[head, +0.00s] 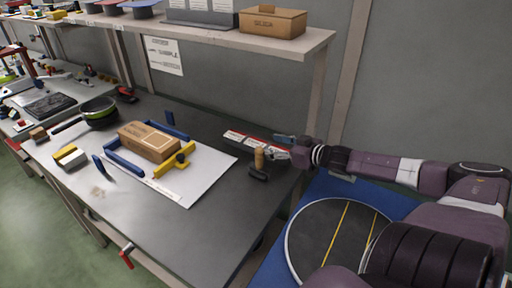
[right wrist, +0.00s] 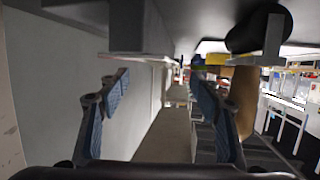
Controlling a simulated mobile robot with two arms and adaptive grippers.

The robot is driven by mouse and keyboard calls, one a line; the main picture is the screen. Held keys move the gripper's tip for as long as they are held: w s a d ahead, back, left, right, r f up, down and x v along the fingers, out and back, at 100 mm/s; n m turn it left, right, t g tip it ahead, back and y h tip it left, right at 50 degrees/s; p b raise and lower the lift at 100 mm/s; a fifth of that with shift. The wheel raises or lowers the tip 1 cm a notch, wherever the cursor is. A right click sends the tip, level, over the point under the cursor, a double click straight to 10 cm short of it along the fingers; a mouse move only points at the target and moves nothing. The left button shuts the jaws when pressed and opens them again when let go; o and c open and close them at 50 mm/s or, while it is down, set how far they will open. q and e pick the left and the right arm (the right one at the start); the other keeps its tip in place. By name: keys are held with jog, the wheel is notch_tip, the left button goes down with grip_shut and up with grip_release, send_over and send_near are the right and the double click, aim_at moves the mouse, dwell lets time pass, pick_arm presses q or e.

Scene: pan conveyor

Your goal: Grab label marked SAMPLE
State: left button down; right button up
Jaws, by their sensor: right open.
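A white sheet printed SAMPLE (head: 164,56) is on the back wall under the shelf, at the upper left of the head view. My right gripper (head: 281,147) is well to the right of it, low over the back right of the workbench. In the right wrist view the right gripper (right wrist: 157,92) shows open, with blue pads on its fingers and a clear gap between them. I cannot make out the sheet in that view. My left gripper is not in view.
A flat red-and-white strip (head: 249,141) and a tool with a wooden handle (head: 259,160) lie beside the right gripper. A cardboard box (head: 149,141) sits among blue and yellow clamps on a white sheet. A shelf (head: 225,40) with another box (head: 272,22) overhangs the bench.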

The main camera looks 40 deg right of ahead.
aim_at(257, 143)
jog(key=shift+b+x, duration=0.7)
jog(key=shift+x, duration=0.55)
jog(key=shift+f, duration=0.1)
jog(key=shift+w+f+b, duration=0.25)
jog(key=shift+w+b, duration=0.2)
jog(key=shift+w, duration=0.1)
jog(key=shift+x, duration=1.9)
jog(key=shift+f, duration=0.2)
jog(key=shift+c, duration=0.2)
jog(key=c, duration=0.8)
